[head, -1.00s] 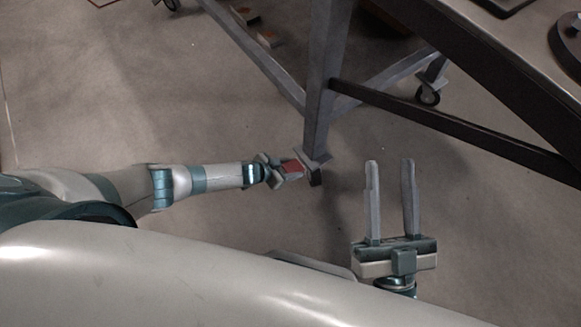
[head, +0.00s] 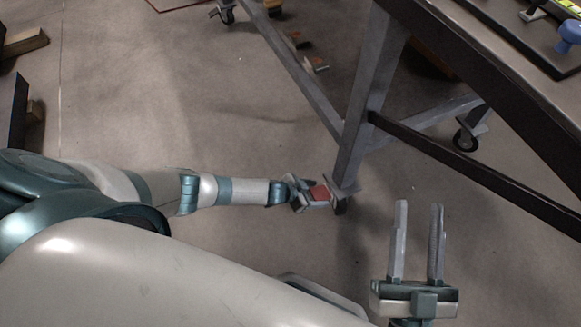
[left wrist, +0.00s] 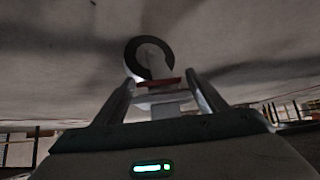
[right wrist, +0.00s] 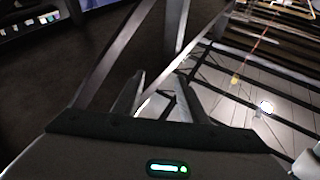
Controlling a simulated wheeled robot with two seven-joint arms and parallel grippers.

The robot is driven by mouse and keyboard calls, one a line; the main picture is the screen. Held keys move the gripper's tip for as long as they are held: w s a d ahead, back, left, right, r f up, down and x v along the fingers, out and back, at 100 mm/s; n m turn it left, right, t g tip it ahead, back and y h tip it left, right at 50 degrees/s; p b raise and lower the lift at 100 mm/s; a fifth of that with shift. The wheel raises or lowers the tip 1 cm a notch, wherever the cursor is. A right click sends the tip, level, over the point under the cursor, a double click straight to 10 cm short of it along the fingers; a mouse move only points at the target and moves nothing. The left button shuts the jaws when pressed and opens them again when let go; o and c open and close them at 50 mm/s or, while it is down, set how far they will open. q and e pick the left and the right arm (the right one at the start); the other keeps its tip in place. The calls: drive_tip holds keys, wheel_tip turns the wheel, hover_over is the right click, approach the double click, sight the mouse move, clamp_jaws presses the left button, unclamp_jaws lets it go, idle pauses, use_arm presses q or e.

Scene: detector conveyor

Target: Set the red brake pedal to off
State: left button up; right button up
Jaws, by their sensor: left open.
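The red brake pedal (head: 320,193) is on the caster wheel (head: 340,206) at the foot of a grey table leg. My left gripper (head: 309,195) is right at the pedal, low near the floor. In the left wrist view, the red pedal (left wrist: 158,84) shows as a thin bar between my open left fingers (left wrist: 160,80), with the dark wheel (left wrist: 131,58) beyond it. I cannot tell whether a finger touches the pedal or which way the pedal is set. My right gripper (head: 419,206) is open and empty, apart from the pedal.
The grey table frame (head: 368,90) rises above the pedal, with a dark lower beam (head: 470,170) running right. Another caster (head: 466,138) stands behind. The table top (head: 530,60) overhangs at upper right. Open floor (head: 200,110) lies left of the leg.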

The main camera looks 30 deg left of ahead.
use_arm(q)
drive_tip(key=p+v, duration=0.1)
drive_tip(key=v, duration=0.2)
drive_tip(key=shift+r+p, duration=0.2)
drive_tip(key=shift+p, duration=0.1)
use_arm(e)
wheel_tip(320, 180, down, 11)
drive_tip(key=w+d+g+h+p, duration=0.2)
drive_tip(key=g, duration=0.5)
use_arm(q)
drive_tip(key=p, duration=0.3)
approach(318, 193)
drive_tip(key=v, duration=0.6)
drive_tip(key=shift+v, duration=0.8)
use_arm(e)
drive_tip(key=s+d+f+g+h, duration=0.2)
drive_tip(key=s+f+g, duration=0.3)
drive_tip(key=f, duration=0.3)
drive_tip(key=shift+s+d+f+m+g, duration=0.3)
drive_tip(key=shift+s+d+g, duration=0.05)
drive_tip(key=shift+d+g, duration=0.3)
use_arm(q)
drive_tip(key=shift+s, duration=0.1)
